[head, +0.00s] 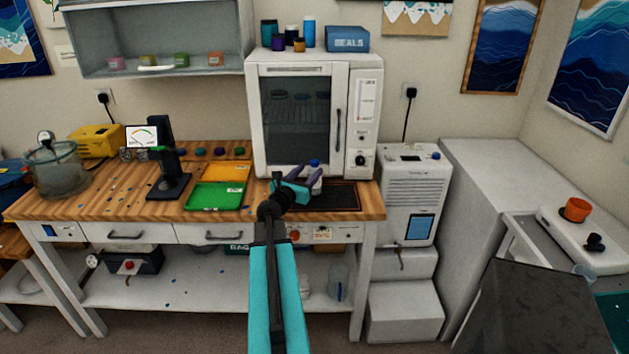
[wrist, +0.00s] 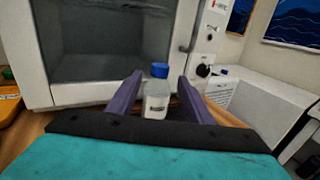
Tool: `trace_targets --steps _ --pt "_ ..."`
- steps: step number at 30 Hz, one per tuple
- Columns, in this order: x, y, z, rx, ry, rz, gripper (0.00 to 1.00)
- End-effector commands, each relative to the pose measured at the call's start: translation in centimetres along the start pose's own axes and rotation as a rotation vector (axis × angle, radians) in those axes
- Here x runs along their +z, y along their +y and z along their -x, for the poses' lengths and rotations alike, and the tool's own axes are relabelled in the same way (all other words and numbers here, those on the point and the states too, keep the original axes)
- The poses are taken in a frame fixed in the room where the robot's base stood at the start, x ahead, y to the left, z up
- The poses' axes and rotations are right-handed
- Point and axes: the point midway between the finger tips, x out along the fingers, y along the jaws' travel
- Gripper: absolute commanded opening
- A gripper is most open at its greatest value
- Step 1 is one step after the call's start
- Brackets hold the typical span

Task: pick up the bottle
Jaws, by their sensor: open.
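A small bottle with a clear or whitish body and a blue cap stands upright in the wrist view (wrist: 156,98). In the head view its blue cap (head: 314,163) shows in front of the white oven, and most of its body is hidden by my gripper. My gripper (head: 301,180) is open, with its purple fingers on either side of the bottle; it also shows in the wrist view (wrist: 155,90). Gaps show between the bottle and both fingers. I cannot tell whether the bottle is fully between the fingertips.
The white oven (head: 258,125) stands close behind the bottle on the wooden bench (head: 110,205). A dark mat (head: 340,197) lies in front of it. A green tray (head: 214,196) and an orange tray (head: 223,171) lie to the left, beside a black gauge stand (head: 170,186).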

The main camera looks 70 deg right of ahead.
Motion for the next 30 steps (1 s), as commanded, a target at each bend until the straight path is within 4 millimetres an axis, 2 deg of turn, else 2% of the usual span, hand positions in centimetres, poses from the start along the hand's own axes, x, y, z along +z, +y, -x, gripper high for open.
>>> trace_targets --steps 16,30 --pt "0.1 0.0 -0.7 0.000 0.000 0.000 0.46" --pt "0.3 -0.2 -4.7 0.000 0.000 0.001 0.46"
